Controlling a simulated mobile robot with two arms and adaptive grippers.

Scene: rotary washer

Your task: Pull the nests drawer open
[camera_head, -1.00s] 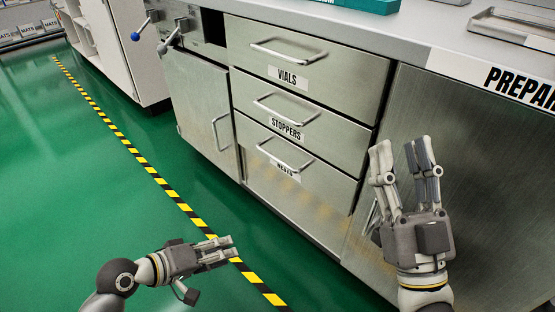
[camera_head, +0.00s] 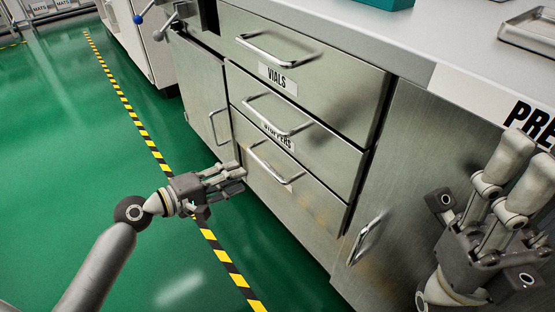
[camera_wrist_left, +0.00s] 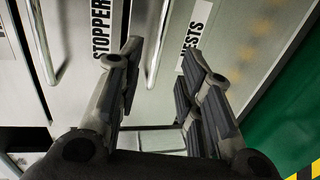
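The nests drawer (camera_head: 300,200) is the lowest of three steel drawers and looks closed, flush with the front. Its bar handle (camera_head: 268,165) shows in the head view; its label is hard to make out there but reads "NESTS" in the left wrist view (camera_wrist_left: 196,42). My left gripper (camera_head: 240,175) is open just left of this handle, fingers pointing at the drawer front. In the left wrist view the nests handle (camera_wrist_left: 158,45) lies ahead, in line with the gap between the fingers, with no clear contact. My right gripper (camera_head: 526,165) is raised at the right, open and empty.
The vials drawer (camera_head: 300,75) and stoppers drawer (camera_head: 300,118) are closed above. A cabinet door (camera_head: 203,95) stands at the left and another with a handle (camera_head: 366,240) at the right. The counter (camera_head: 420,45) overhangs. Green floor (camera_head: 90,170) is free at the left.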

